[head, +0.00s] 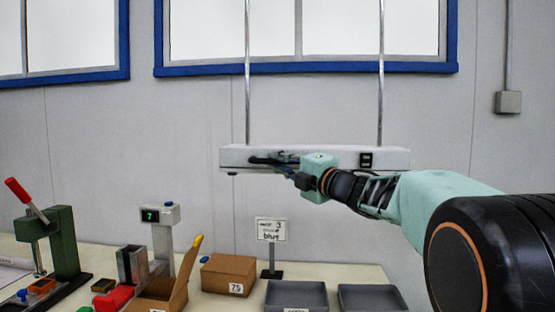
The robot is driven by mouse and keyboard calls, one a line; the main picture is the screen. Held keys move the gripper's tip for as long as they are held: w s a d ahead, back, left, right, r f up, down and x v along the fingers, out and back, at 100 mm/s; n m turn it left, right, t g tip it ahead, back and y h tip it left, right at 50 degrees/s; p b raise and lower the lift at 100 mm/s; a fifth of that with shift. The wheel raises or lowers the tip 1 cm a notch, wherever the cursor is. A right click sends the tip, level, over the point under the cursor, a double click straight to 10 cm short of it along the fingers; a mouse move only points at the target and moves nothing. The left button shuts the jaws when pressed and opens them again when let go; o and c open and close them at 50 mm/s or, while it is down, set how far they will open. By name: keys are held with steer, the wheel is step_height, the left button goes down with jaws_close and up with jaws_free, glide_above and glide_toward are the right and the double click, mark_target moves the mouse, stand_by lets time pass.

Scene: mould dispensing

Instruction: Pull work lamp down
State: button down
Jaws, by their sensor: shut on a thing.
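The work lamp (390,156) is a long pale bar hung level on two thin vertical rods above the table. My gripper (262,160) reaches in from the right and is shut at the front of the bar, left of its middle. My arm crosses in front of the lamp's right half and hides part of its lower edge. What exactly lies between the fingertips is too small to see clearly, but they touch the lamp's front.
Below the lamp stand a sign (271,231) on a post, a cardboard box (228,274) and two grey trays (296,295). A green press (62,245) with a red lever and a device (160,215) showing 7 stand at left. Air between lamp and sign is clear.

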step_height(320, 180, down, 14)
steer(key=b, duration=0.9)
steer(key=shift+r+b, duration=0.25)
steer(key=shift+b, duration=0.1)
steer(key=shift+f, duration=0.15)
steer(key=c, duration=2)
jaws_free()
steer(key=shift+r, duration=0.2)
steer(key=v, duration=1.2)
